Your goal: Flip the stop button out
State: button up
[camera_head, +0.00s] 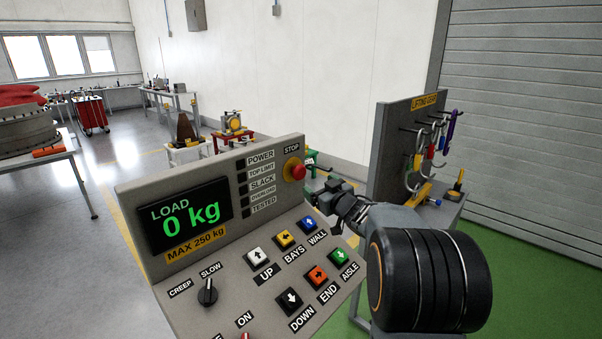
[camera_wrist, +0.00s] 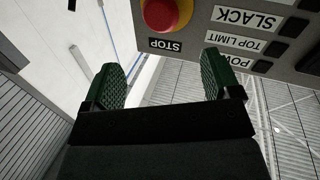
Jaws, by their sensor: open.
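The stop button (camera_head: 294,169) is a red knob on a yellow base at the upper right corner of the grey control panel (camera_head: 222,165), under the label STOP. In the wrist view the stop button (camera_wrist: 166,14) shows upside down at the top edge, partly cut off. My gripper (camera_head: 318,190) is just right of the panel, near the stop button and apart from it. In the wrist view my gripper (camera_wrist: 165,75) has its two green pads wide apart with nothing between them. The button lies beyond the fingertips, roughly between them.
The panel also has a display (camera_head: 186,215) reading LOAD 0 kg, several arrow buttons and a black knob (camera_head: 208,292). A grey rack (camera_head: 400,130) with hanging hooks stands behind my arm at right. A table (camera_head: 40,160) is at far left. The floor between is clear.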

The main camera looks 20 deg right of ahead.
aim_at(301, 172)
jog(key=w+p, duration=0.1)
jog(key=w, duration=0.2)
jog(key=w+a+p, duration=0.1)
jog(key=w, duration=0.3)
jog(key=w+p, duration=0.1)
jog(key=w, duration=0.3)
jog(key=shift+w+a, duration=0.25)
jog(key=shift+a, duration=0.1)
jog(key=shift+c, duration=0.4)
